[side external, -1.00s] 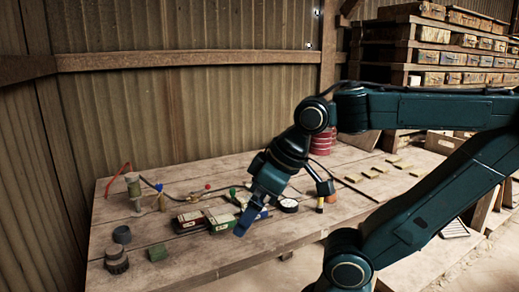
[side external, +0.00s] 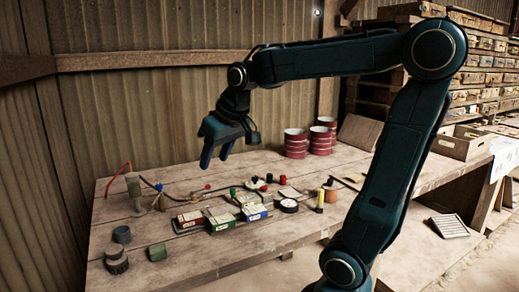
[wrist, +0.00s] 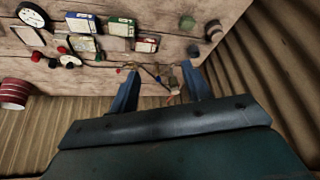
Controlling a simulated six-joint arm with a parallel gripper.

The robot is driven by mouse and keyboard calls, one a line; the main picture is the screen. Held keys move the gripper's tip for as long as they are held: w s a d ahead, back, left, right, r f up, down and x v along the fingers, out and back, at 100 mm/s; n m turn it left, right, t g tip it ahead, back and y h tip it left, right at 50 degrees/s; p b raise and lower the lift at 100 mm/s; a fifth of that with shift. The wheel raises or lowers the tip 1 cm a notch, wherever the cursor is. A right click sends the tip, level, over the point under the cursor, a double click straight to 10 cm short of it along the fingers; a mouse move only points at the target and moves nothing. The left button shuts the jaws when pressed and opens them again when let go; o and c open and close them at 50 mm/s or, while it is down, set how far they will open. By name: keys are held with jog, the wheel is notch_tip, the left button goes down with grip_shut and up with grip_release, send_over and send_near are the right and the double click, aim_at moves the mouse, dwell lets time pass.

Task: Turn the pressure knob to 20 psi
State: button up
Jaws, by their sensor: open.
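A round gauge (side external: 289,206) with a white face and dark rim lies on the bench right of the coloured boxes; it also shows in the wrist view (wrist: 35,14). Its reading is too small to tell. Small red and black knob-like parts (side external: 269,178) sit behind the boxes, and a red-topped part (side external: 208,187) stands farther left on a thin line. I cannot tell which is the pressure knob. My gripper (side external: 215,160) is open and empty, pointing down above the bench, behind the boxes. In the wrist view my gripper (wrist: 161,74) has its fingers apart with nothing between them.
Red, green and blue boxes (side external: 222,223) stand mid-bench. A grey post with a red lever (side external: 134,186) stands left. Dark round parts (side external: 117,260) and a green block (side external: 156,252) are front left. Red tins (side external: 296,143) stand at the back. The front bench edge is clear.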

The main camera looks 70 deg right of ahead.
jog(key=w+d+f+m+g+h, duration=0.1)
jog(key=w+d+f+m, duration=0.15)
jog(key=d, duration=0.75)
jog(key=w+d+f+m, duration=0.1)
jog(key=w+d+f, duration=0.15)
jog(key=d, duration=0.75)
jog(key=w+d+f+m+g+h, duration=0.1)
jog(key=w+d+f+m, duration=0.15)
jog(key=d, duration=0.85)
jog(key=m, duration=0.2)
send_near(255, 176)
notch_tip(255, 176, up, 5)
jog(key=a, duration=0.2)
jog(key=shift+s+a+g, duration=0.1)
jog(key=shift+s+g, duration=0.2)
jog(key=shift+s, duration=0.05)
jog(key=shift+f, duration=0.1)
jog(key=x, duration=1.3)
jog(key=shift+w+f, duration=0.1)
jog(key=shift+f, duration=0.15)
